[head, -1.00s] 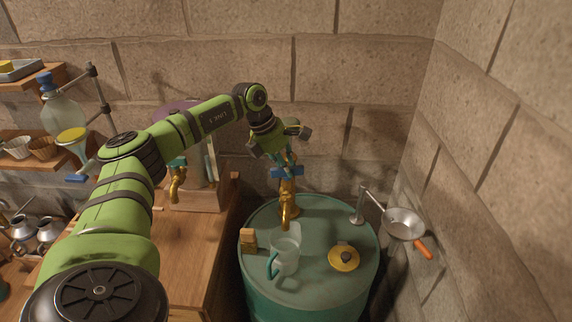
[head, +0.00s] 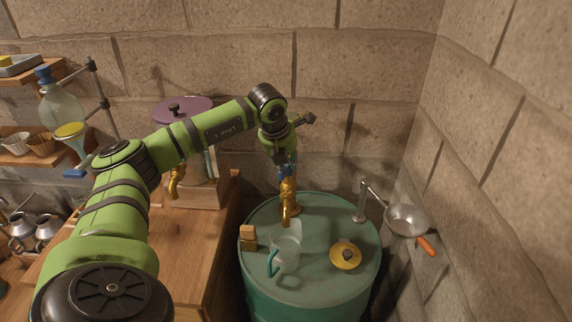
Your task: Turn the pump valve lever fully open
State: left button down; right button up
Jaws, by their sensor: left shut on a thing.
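The brass pump (head: 287,208) stands upright at the back of the round green drum top, its spout hanging toward the front. The blue valve lever (head: 284,173) sits at the top of the pump; only a small part of it shows, the rest hidden by my gripper. My left gripper (head: 286,166) comes down from above and is shut on the lever. The lever's exact angle cannot be told. My right gripper is not in view.
On the green drum (head: 312,279) stand a clear jug (head: 287,255) with a teal handle, a yellow lid (head: 345,256) and small wooden blocks (head: 248,238). A metal pan (head: 405,219) hangs at the right wall. A wooden counter (head: 205,248) lies left.

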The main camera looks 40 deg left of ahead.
pick_arm(q)
jog(key=n+y+b, duration=0.1)
jog(key=n, duration=0.2)
jog(key=shift+d, duration=0.1)
jog(key=shift+n+g+y, duration=0.4)
jog(key=shift+n, duration=0.6)
jog(key=c, duration=1.1)
grip_release()
jog(key=v, duration=1.2)
jog(key=shift+w+r, duration=0.1)
